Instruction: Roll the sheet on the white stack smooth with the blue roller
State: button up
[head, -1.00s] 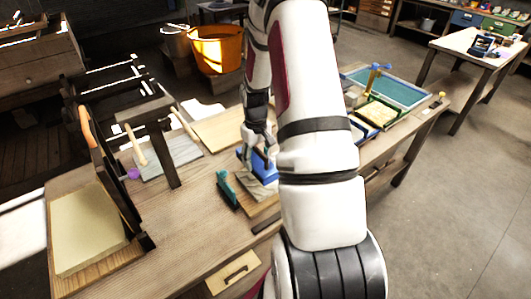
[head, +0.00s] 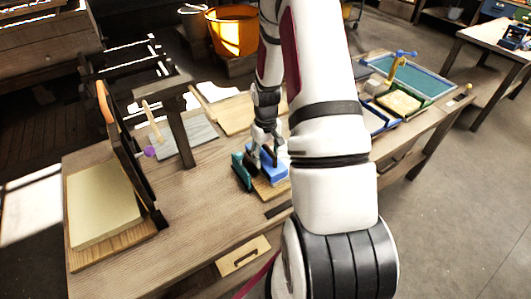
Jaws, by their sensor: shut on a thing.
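My gripper (head: 267,152) reaches down over the middle of the bench and is shut on a blue tool (head: 274,168), which looks like the blue roller. Its fingers and my arm hide part of it. The tool is low over a small wooden board (head: 268,188); I cannot tell whether it touches the surface. A pale cream stack (head: 103,205), likely the white stack, lies on a wooden board at the left end of the bench, well apart from my gripper. I cannot make out a separate sheet on it.
A teal block (head: 242,172) stands just left of the blue tool. A dark upright frame (head: 133,160) stands beside the pale stack. A purple-ended stick (head: 150,152) lies by a grey board (head: 195,138). Trays and a green mat (head: 435,80) fill the bench's right end.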

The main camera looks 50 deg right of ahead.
jog(key=shift+f, duration=0.6)
dwell(0.8)
